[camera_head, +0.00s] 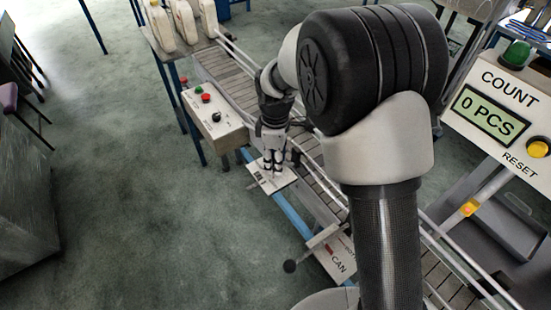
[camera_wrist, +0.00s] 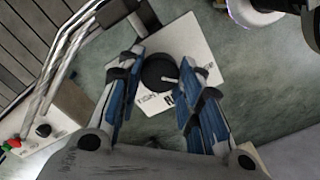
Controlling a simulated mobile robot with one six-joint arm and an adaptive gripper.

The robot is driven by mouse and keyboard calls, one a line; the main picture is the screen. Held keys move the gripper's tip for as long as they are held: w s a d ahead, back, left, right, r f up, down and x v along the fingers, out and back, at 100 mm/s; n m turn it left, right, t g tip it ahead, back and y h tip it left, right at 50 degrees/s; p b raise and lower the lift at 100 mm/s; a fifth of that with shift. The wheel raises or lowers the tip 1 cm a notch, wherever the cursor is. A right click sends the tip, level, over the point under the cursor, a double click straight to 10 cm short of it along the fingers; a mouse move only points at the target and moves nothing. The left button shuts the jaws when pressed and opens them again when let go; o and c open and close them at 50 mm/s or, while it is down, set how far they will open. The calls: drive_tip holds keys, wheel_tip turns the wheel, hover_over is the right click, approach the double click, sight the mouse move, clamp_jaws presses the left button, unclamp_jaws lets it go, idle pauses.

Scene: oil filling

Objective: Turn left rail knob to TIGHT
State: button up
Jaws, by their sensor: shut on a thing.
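The left rail knob (camera_wrist: 157,72) is round and black with a white pointer mark, on a white label plate (camera_wrist: 193,38). In the wrist view the pointer lies toward the right finger. The plate's lettering is partly covered and I cannot read which word the pointer faces. My gripper (camera_wrist: 163,80) has its blue-padded fingers on both sides of the knob and is shut on it. In the head view my gripper (camera_head: 272,168) points down onto the white plate (camera_head: 284,181) beside the conveyor; the knob is hidden there by the fingers.
The conveyor (camera_head: 232,84) runs alongside, with white cans (camera_head: 186,20) at its far end. A control box (camera_head: 215,118) with buttons and a small black knob stands behind my gripper. A CAN-labelled plate (camera_head: 335,262) is nearer. A count display (camera_head: 490,112) is at right.

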drive_tip(key=c, duration=0.3)
drive_tip(key=shift+c, duration=0.2)
drive_tip(key=shift+m, duration=0.4)
drive_tip(key=m+p, duration=0.2)
drive_tip(key=m, duration=0.1)
drive_tip(key=shift+r+m, duration=0.1)
drive_tip(key=shift+m, duration=0.3)
drive_tip(key=m+p, duration=0.1)
drive_tip(key=m, duration=0.3)
drive_tip(key=m+p, duration=0.1)
drive_tip(key=m, duration=0.8)
drive_tip(key=shift+p, duration=0.35)
drive_tip(key=shift+m, duration=0.3)
drive_tip(key=o, duration=1.1)
